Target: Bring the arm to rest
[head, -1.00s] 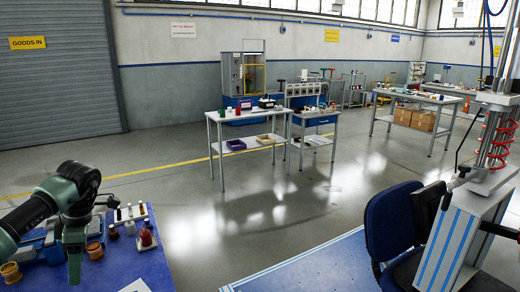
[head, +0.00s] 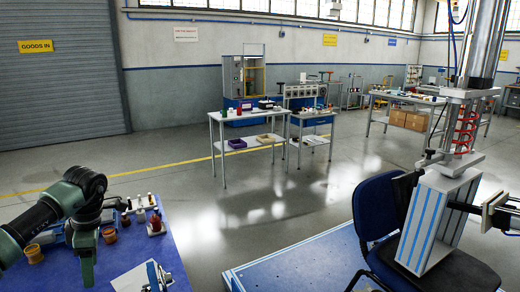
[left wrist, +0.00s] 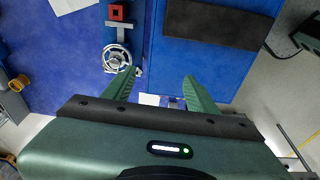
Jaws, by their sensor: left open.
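My left arm comes in from the left in the head view, bent at a dark green joint. Its gripper (head: 87,262) hangs down at the blue-topped bench (head: 185,262). In the left wrist view the two green fingers (left wrist: 157,85) are spread apart with nothing between them. Beyond them is a blue surface (left wrist: 190,65) with a blue device bearing a silver handwheel (left wrist: 117,60) and a red square part. I cannot tell whether the fingers touch anything. My right gripper is not in view.
An office chair (head: 385,205) stands at right under a test rig with a striped block (head: 437,218). The floor between bench and back tables is open.

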